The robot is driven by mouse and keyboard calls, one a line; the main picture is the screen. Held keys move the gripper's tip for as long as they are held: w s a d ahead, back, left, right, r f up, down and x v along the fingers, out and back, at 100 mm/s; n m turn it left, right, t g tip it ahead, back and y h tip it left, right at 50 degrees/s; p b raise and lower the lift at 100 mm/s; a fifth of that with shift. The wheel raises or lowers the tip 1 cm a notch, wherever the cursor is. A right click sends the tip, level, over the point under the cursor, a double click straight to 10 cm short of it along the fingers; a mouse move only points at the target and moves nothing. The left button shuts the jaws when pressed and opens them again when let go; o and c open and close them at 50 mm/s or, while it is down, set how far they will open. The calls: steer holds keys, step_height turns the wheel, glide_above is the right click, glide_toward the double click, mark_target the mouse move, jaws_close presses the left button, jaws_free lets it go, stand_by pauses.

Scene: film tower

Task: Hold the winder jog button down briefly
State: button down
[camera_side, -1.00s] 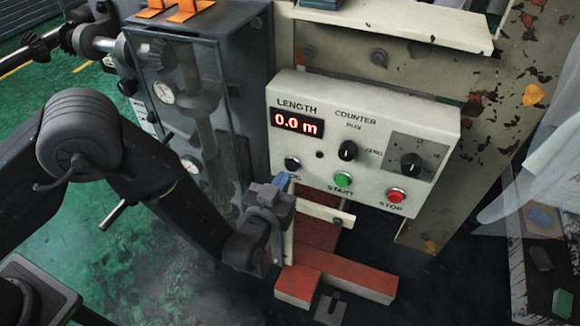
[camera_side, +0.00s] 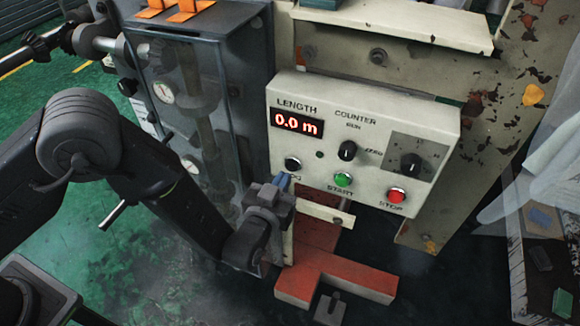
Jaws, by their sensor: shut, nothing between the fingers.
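The winder control box (camera_side: 365,130) is a cream panel with a red display (camera_side: 297,123) reading 0.0 m. The black jog button (camera_side: 293,163) is at its lower left, with its label partly covered by my gripper. My gripper (camera_side: 283,181) is shut and empty, its blue fingertips just below the jog button. I cannot tell whether the tips touch the panel, but they do not cover the button in this view.
The green start button (camera_side: 343,180) and red stop button (camera_side: 396,195) sit to the right on the same panel. A clear-fronted cabinet (camera_side: 185,110) with gauges stands close on the left. A red bracket (camera_side: 345,273) lies below the panel.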

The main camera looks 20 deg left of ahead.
mark_target(291, 168)
steer(key=shift+w, duration=1.55)
stand_by(1.5)
steer(key=s, duration=0.8)
stand_by(0.6)
stand_by(0.4)
